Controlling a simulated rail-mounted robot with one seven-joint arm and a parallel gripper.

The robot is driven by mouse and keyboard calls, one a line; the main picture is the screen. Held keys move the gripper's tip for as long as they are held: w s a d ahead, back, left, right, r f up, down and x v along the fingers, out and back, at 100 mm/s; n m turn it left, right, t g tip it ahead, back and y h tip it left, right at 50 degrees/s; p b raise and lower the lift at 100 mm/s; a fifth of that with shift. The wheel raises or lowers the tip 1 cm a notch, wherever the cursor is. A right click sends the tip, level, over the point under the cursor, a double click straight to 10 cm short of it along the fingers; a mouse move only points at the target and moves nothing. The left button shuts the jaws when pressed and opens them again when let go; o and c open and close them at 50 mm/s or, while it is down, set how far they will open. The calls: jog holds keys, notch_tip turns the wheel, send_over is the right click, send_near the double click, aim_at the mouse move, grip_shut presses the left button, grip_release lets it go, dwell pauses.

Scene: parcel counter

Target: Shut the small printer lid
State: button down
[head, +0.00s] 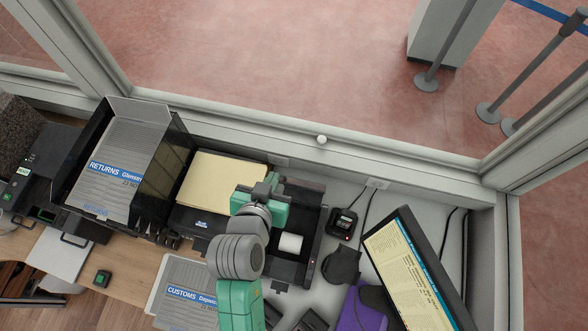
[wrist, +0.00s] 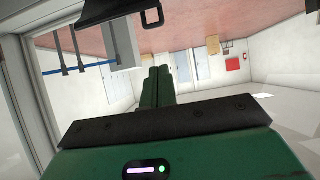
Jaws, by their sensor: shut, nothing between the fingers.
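The small printer (head: 310,247) is a dark box right of centre in the head view, with a white roll (head: 290,242) showing inside, so it stands open. A dark panel at its far side (head: 305,185) looks like its raised lid; my gripper partly hides it. My gripper (head: 268,186) is at the printer's far left, over or beside that panel; I cannot tell if they touch. In the wrist view my green fingers (wrist: 159,84) are together with nothing between them. A dark edge (wrist: 120,14) shows at the top there; I cannot tell what it is.
A dark machine with cream paper (head: 218,180) stands directly left of the small printer. A tall black holder with returns forms (head: 125,150) stands further left. A small black device (head: 342,222) and a tilted monitor (head: 415,270) are at right. The window frame (head: 280,140) runs behind.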

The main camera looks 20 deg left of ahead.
jog(key=p, duration=0.1)
send_over(281, 179)
jog(key=w, duration=0.3)
notch_tip(281, 179, down, 5)
jog(key=s, duration=0.1)
jog(key=s+p, duration=0.1)
jog(key=s, duration=0.1)
jog(key=shift+a+f, duration=0.1)
jog(key=shift+f, duration=0.25)
jog(key=shift+s+f, duration=0.25)
jog(key=shift+s, duration=0.25)
jog(key=shift+f, duration=0.1)
